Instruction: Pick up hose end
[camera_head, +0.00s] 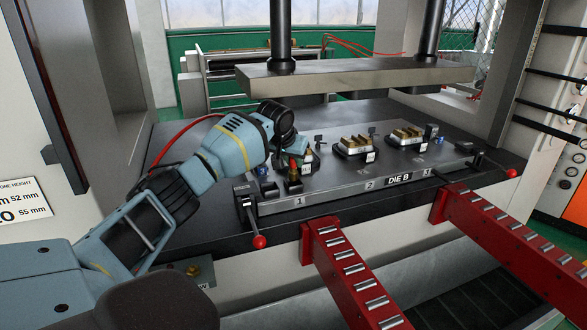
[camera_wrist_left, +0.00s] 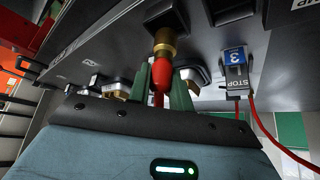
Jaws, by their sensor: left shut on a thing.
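The hose end, a red tip with a brass collar, shows in the head view (camera_head: 293,166) at the front left of the die, beside the number 1 label. In the left wrist view the hose end (camera_wrist_left: 161,73) sits between the green fingers of my left gripper (camera_wrist_left: 160,84), which is shut on it. Its brass collar meets a dark fitting on the die; I cannot tell whether it is seated or free. In the head view my left gripper (camera_head: 296,153) is largely hidden by its own wrist. My right gripper is not in view.
The die plate (camera_head: 340,192) bears brass-topped blocks (camera_head: 356,145). A red-knobbed lever (camera_head: 259,241) stands at its front left. Red roller rails (camera_head: 350,275) reach forward. A press plate (camera_head: 350,75) hangs above. A red hose (camera_head: 180,134) runs behind my left arm.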

